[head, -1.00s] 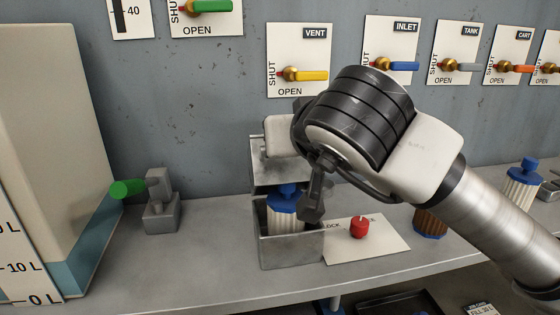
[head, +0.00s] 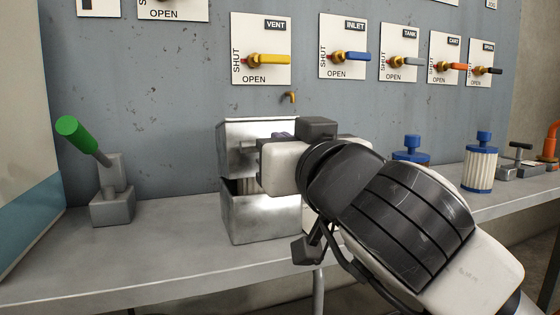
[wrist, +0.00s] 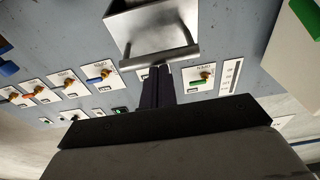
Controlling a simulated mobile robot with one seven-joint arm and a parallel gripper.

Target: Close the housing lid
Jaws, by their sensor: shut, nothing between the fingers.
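The metal housing (head: 262,220) stands on the bench in the head view. Its lid (head: 234,150) is above it, with a dark wedge-shaped gap between lid and box at the left, so it is not fully down. How far it is tilted is hard to tell. My gripper hides the right part of the lid and housing in the head view. In the wrist view my gripper (wrist: 158,72) is shut and empty, its fingertips close to the bar along the edge of the metal lid (wrist: 150,28). Whether they touch is unclear.
A grey block with a green-handled lever (head: 80,135) stands left of the housing. Blue-topped filters (head: 480,165) stand to the right. Valve handles, including the yellow vent handle (head: 268,59), stick out from the wall panel. The bench front left is clear.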

